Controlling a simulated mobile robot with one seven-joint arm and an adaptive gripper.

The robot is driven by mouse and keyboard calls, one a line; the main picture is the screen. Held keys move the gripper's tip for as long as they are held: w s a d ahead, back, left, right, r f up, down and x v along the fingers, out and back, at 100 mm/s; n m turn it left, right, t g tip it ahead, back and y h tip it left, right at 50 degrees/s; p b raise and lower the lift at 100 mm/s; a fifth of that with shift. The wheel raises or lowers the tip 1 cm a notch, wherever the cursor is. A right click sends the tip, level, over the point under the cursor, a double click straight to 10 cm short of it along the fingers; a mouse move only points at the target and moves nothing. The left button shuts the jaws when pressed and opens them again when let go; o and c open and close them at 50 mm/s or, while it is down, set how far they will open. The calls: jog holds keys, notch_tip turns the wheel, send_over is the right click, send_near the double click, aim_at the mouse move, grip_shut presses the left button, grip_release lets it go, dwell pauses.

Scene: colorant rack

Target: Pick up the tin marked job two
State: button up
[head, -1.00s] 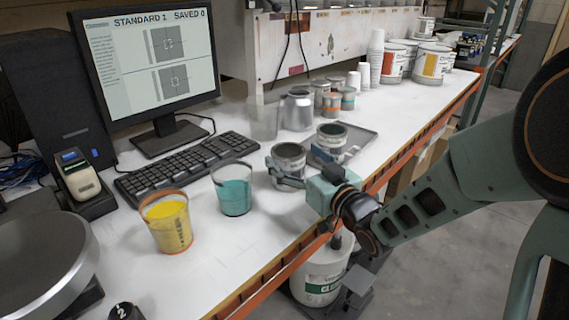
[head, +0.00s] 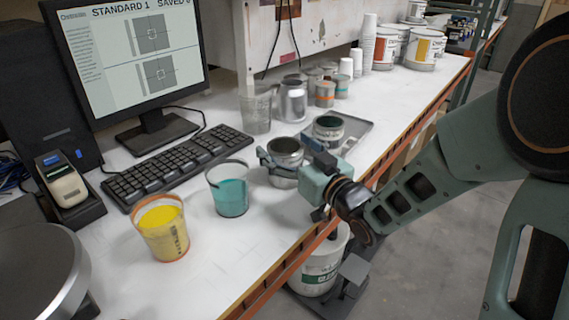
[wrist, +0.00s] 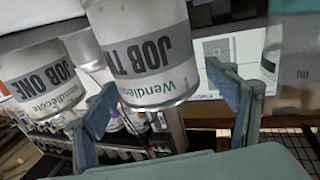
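The tin marked job two (wrist: 140,55) is a grey-and-white can with a wide grey label band, seen inverted in the wrist view. In the head view it stands on the bench (head: 285,147), open-topped, in front of a tray. My gripper (head: 285,160) is at its upper part. In the wrist view my gripper (wrist: 165,85) is open, with one blue-grey finger on each side of the tin. Whether a finger touches it I cannot tell. The similar tin marked job one (wrist: 45,80) is beside it, and stands on the tray in the head view (head: 328,129).
A teal cup (head: 230,195) and a yellow cup (head: 163,232) stand left of the tin. The grey tray (head: 358,128) is just behind. A clear cup (head: 255,110) and metal cans are beyond. A keyboard (head: 180,165) lies left. The bench's orange edge (head: 285,262) is near my arm.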

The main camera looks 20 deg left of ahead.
jog(key=c, duration=1.2)
jog(key=shift+o, duration=0.2)
jog(key=shift+a+r, duration=0.1)
jog(key=shift+r, duration=0.05)
